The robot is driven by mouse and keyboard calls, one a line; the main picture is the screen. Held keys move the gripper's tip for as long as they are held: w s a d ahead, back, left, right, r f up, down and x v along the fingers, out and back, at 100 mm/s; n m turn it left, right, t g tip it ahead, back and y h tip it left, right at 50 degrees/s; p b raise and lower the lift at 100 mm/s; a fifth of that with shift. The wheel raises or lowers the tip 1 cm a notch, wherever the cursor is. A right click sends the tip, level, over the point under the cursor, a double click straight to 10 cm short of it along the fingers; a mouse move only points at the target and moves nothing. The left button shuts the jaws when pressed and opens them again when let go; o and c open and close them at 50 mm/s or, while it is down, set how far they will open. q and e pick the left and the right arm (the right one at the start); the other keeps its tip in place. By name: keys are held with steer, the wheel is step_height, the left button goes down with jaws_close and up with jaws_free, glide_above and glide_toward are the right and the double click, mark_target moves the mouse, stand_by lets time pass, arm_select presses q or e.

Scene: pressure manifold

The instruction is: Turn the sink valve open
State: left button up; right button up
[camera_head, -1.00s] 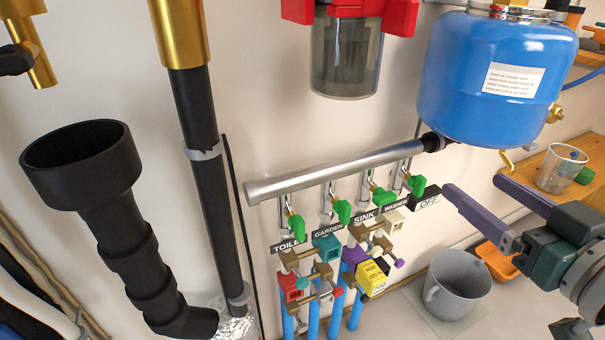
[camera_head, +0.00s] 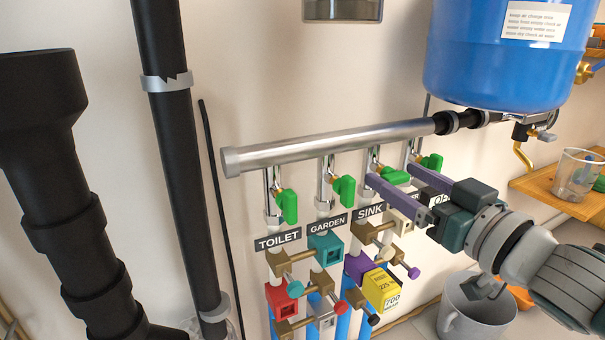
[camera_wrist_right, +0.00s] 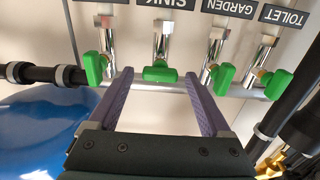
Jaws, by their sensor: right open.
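The sink valve's green handle (camera_head: 396,176) is on the third pipe under the silver manifold (camera_head: 300,151), above the SINK label (camera_head: 370,211). My right gripper (camera_head: 390,174) is open, its two purple fingers reaching in from the right and partly covering the handle. In the right wrist view the sink handle (camera_wrist_right: 160,74) lies sideways between the open fingertips of the right gripper (camera_wrist_right: 158,75), with gaps on both sides. My left gripper is not in view.
Green toilet (camera_head: 288,205), garden (camera_head: 345,188) and washer (camera_head: 432,161) handles flank the sink valve. Coloured fittings sit below the labels. A blue tank (camera_head: 500,65) hangs at upper right, above a grey mug (camera_head: 477,310). Black pipes stand at left.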

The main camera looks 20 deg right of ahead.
steer(key=shift+w, duration=0.75)
jaws_close()
